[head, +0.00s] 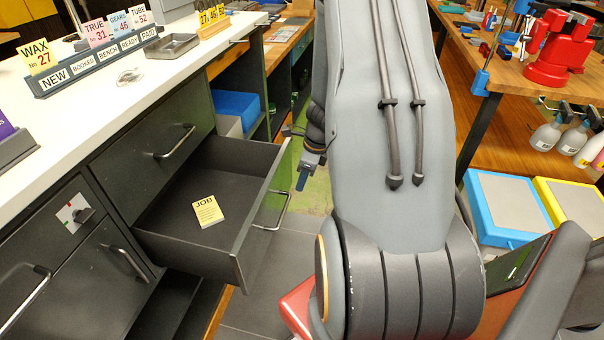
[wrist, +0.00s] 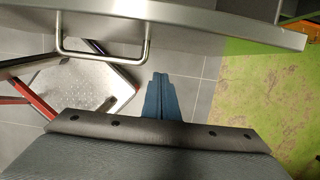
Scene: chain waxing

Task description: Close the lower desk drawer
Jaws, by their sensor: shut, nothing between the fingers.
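The lower desk drawer (head: 248,245) is pulled well out from the white-topped desk in the head view. A yellow JOB card (head: 207,212) lies flat inside it. Its bar handle (head: 274,212) is on the front face and also shows in the wrist view (wrist: 147,50). In the wrist view the drawer front's top edge (wrist: 230,22) runs across the top. My gripper (head: 302,180) is beyond the drawer's front, near its far end and apart from the handle. Its blue fingers (wrist: 160,98) are shut and empty, below and right of the handle in the wrist view.
The closed upper drawer (head: 160,145) is above the open one. Card racks (head: 100,62) stand on the desk top (head: 105,105). A stool-like thing with red legs (wrist: 85,85) is under the handle in the wrist view. Blue and yellow-edged boxes (head: 508,205) stand at right.

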